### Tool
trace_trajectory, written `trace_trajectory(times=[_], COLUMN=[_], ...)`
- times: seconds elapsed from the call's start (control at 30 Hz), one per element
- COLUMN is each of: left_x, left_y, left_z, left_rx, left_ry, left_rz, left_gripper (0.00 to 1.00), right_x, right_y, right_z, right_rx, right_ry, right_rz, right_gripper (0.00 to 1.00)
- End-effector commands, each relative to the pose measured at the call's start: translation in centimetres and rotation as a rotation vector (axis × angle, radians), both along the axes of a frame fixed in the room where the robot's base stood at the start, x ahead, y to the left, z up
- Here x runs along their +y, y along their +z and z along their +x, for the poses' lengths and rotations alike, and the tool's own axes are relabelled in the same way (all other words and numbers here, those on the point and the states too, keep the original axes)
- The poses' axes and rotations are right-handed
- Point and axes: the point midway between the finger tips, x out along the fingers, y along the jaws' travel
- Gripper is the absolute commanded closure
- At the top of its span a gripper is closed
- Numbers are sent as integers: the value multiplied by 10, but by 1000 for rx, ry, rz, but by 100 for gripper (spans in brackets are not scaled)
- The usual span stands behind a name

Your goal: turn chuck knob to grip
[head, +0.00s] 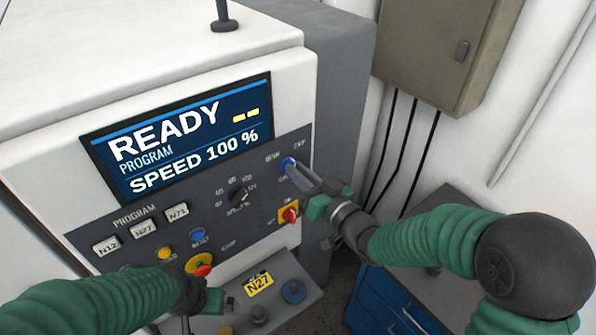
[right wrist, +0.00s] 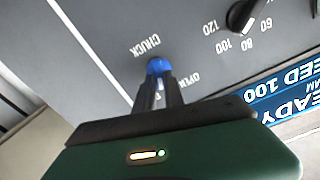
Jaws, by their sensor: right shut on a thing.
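The blue chuck knob (head: 288,163) is on the upper right of the machine's grey control panel (head: 215,215). My right gripper (head: 295,168) reaches it from the right, with its fingers on the knob. In the right wrist view the blue knob (right wrist: 158,66) sits between the fingertips (right wrist: 159,80) of my right gripper, which is shut on it. The words CHUCK and OPEN show beside it there. The knob's pointer is mostly hidden by the fingers. My left gripper (head: 205,300) is low at the panel's bottom edge; its fingers are too unclear to judge.
The screen (head: 185,140) reads READY, SPEED 100 %. The black speed dial (head: 237,195), red switch (head: 290,215), red stop button (head: 203,270) and program buttons (head: 143,229) are nearby. A blue drawer cabinet (head: 385,305) stands at the right below a grey wall box (head: 440,45).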

Motion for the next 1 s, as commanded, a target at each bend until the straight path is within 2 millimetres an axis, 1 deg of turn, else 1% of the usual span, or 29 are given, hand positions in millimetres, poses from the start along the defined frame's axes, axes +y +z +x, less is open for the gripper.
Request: trace_trajectory(times=[0.2, 0.4, 0.6, 1.0], left_x=[0, 0, 0, 0], left_y=[5, 7, 8, 8], left_z=[0, 0, 0, 0], left_rx=[0, 0, 0, 0], left_ry=[0, 0, 0, 0], left_rz=[0, 0, 0, 0], left_gripper=[0, 0, 0, 0], right_x=[-2, -2, -3, -3], right_y=[1, 0, 0, 0], right_z=[1, 2, 2, 2], right_rx=[81, 127, 147, 150], right_ry=[-3, -3, -3, -3], right_rz=[113, 177, 206, 211], right_gripper=[100, 100, 100, 100])
